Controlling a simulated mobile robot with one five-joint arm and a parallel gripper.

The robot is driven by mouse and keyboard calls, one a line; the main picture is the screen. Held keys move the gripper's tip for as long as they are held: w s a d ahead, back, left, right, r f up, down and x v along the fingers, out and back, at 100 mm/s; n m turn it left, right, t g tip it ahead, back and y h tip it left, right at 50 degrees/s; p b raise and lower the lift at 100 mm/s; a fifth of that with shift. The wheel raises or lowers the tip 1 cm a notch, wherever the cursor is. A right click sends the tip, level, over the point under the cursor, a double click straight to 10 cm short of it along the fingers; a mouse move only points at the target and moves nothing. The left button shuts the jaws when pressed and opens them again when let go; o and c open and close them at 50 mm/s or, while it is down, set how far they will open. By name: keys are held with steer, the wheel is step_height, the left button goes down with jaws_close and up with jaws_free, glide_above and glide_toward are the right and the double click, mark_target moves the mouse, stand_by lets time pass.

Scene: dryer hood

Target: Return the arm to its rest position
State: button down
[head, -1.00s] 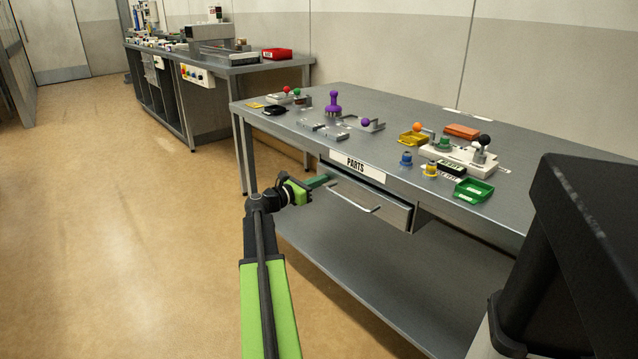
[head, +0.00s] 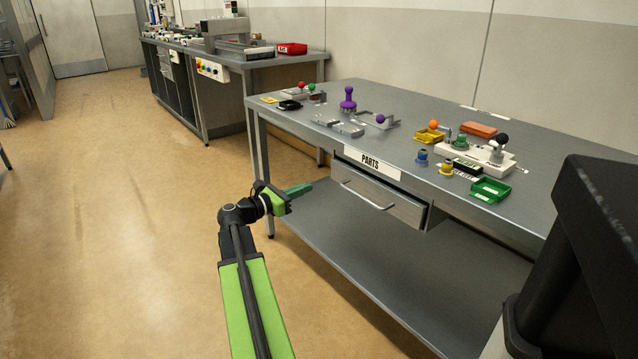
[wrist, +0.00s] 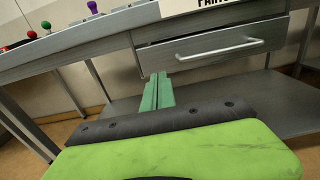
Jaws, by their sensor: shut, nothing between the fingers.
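My gripper (head: 300,189) has green fingers and is at the end of my green and black arm, left of the drawer and in front of the bench's near side. Its fingers are together with nothing between them. They also show in the wrist view (wrist: 158,92), pointing toward the bench below the drawer front. The arm is reached out forward and low, clear of the bench. The drawer (head: 378,197) under the PARTS label looks slightly open in the head view. Its handle also shows in the wrist view (wrist: 220,50), apart from the fingers.
The steel bench (head: 400,115) carries a purple knob piece (head: 348,98), a green tray (head: 490,189), a yellow tray (head: 428,135) and several small parts. A lower shelf (head: 370,260) is empty. A second bench (head: 215,95) stands at the back. The floor on the left is clear.

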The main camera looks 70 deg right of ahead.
steer(key=shift+v, duration=0.75)
steer(key=shift+w, duration=0.15)
